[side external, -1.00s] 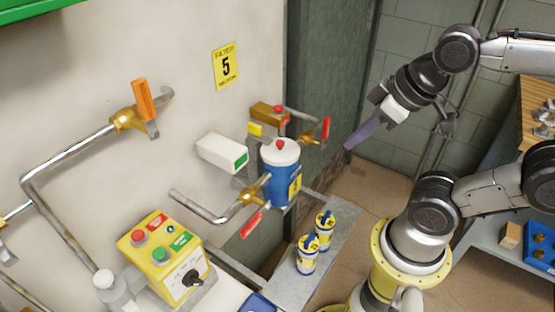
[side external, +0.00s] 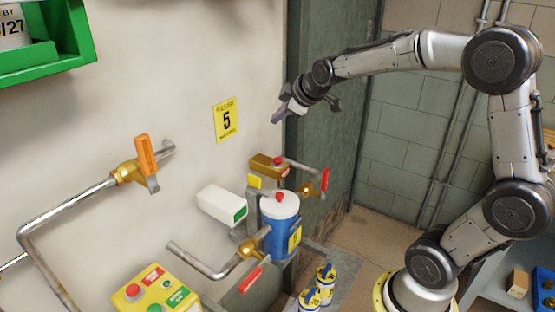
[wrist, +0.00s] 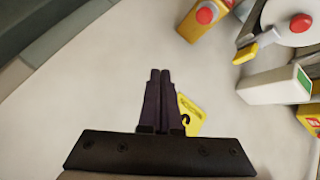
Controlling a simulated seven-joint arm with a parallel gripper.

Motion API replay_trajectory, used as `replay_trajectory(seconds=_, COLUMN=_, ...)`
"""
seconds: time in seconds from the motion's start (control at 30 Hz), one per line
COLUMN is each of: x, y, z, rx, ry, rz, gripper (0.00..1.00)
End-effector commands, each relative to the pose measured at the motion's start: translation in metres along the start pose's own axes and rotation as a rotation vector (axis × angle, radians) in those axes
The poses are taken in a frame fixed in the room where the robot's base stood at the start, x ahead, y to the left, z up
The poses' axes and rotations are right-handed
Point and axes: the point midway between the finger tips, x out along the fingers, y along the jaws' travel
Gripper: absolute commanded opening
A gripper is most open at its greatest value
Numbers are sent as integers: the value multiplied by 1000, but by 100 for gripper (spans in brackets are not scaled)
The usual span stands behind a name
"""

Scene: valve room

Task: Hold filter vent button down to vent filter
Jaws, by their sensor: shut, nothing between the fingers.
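The filter is a blue canister (side external: 282,240) with a white lid (side external: 279,206) and a red button (side external: 279,197) on top. In the wrist view the lid (wrist: 275,30) and red button (wrist: 300,22) show at the upper right. My gripper (side external: 278,116) is high near the wall, above the filter and apart from it. In the wrist view the dark fingers (wrist: 159,74) are together, with nothing between them. No finger touches the button.
A brass block (side external: 268,165) with a red knob, a white box (side external: 221,205) and red-handled valves (side external: 325,180) surround the filter. A yellow control box (side external: 157,292) is lower left. A green shelf (side external: 60,50) hangs upper left. Wall space beside the yellow sign (side external: 227,120) is clear.

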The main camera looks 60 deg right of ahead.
Motion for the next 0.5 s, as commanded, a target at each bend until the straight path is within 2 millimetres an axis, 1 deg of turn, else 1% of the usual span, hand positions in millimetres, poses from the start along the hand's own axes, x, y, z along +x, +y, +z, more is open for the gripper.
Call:
replay_trajectory(seconds=0.03, x=4, y=0, z=5, rx=6, ry=-11, rz=-4, gripper=0)
replay_trajectory(seconds=0.13, x=5, y=2, z=9, rx=13, ry=-19, rz=-2, gripper=0)
replay_trajectory(seconds=0.5, x=5, y=1, z=10, rx=15, ry=-20, rz=-2, gripper=0)
